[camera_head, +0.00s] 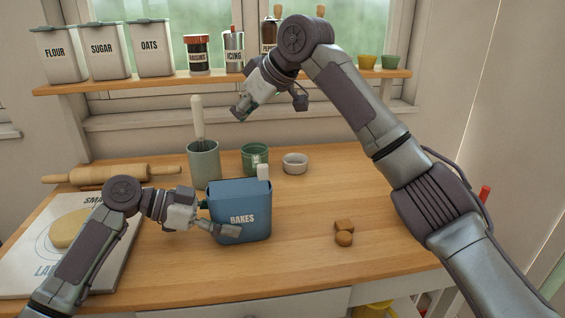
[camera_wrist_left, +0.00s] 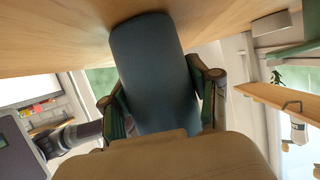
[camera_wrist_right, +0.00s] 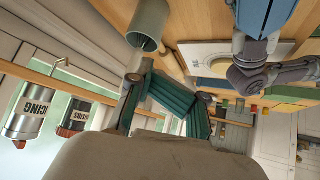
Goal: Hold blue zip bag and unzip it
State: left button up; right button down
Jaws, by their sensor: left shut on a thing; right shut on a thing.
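In the left wrist view, the bag (camera_wrist_left: 155,70) fills the space between the two fingers. My right gripper (camera_head: 243,108) is raised above and behind the bag, clear of it, near the shelf. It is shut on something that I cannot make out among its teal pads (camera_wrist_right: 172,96). The bag's zip is not clear in any view.
A rolling pin (camera_head: 110,175) and a board (camera_head: 30,262) are at left. Jars line the shelf (camera_head: 130,84).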

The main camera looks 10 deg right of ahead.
pick_arm(q)
jog(key=shift+f, duration=0.1)
pick_arm(e)
jog(key=s+a+n+g+h, duration=0.1)
jog(key=s+a+g+h, duration=0.15)
jog(key=s+a, duration=0.5)
jog(key=s+d, duration=0.1)
jog(key=d, duration=1.3)
jog(key=shift+y, duration=0.45)
jog(key=shift+s+d+f, duration=0.1)
jog(key=shift+d+f, duration=0.05)
jog(key=shift+f, duration=1.25)
jog(key=shift+d+f, duration=0.1)
jog(key=shift+f, duration=1.25)
jog(key=c, duration=1.8)
grip_release()
grip_shut()
jog(key=shift+f, duration=0.15)
jog(key=shift+f, duration=0.85)
